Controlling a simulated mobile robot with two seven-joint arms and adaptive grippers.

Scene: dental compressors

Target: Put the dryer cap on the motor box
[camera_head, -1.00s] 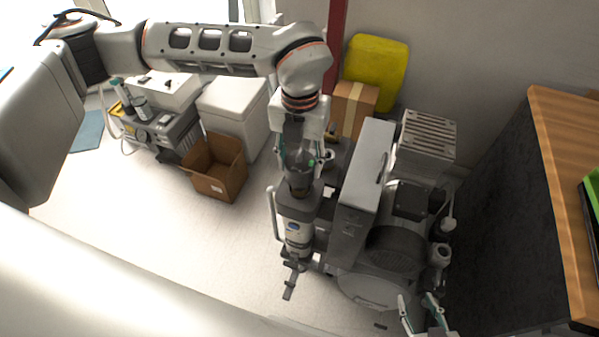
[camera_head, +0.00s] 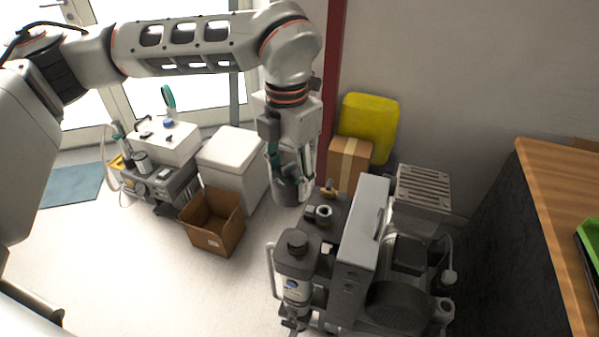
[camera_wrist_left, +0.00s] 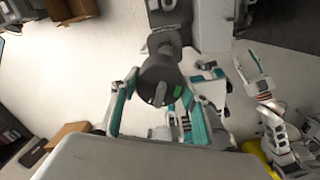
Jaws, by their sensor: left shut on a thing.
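My left gripper (camera_head: 290,178) is shut on the dryer cap (camera_head: 288,192), a dark grey round piece held in the air behind the dryer. In the left wrist view the cap (camera_wrist_left: 158,88) sits between the teal fingers, with a small green mark. The dryer (camera_head: 294,280) is an upright grey cylinder with a blue logo and a dark top. Right of it stands a tall grey box with a handle (camera_head: 362,225), which looks like the motor box; I cannot be sure. My right gripper (camera_wrist_left: 253,75) shows only in the left wrist view, fingers apart and empty.
An open cardboard box (camera_head: 213,222) and a white bin (camera_head: 233,160) stand on the left. A closed carton (camera_head: 348,162) and a yellow container (camera_head: 368,127) are by the wall. A vented unit (camera_head: 422,188) is right of the tall box. A wooden counter (camera_head: 555,200) bounds the right side.

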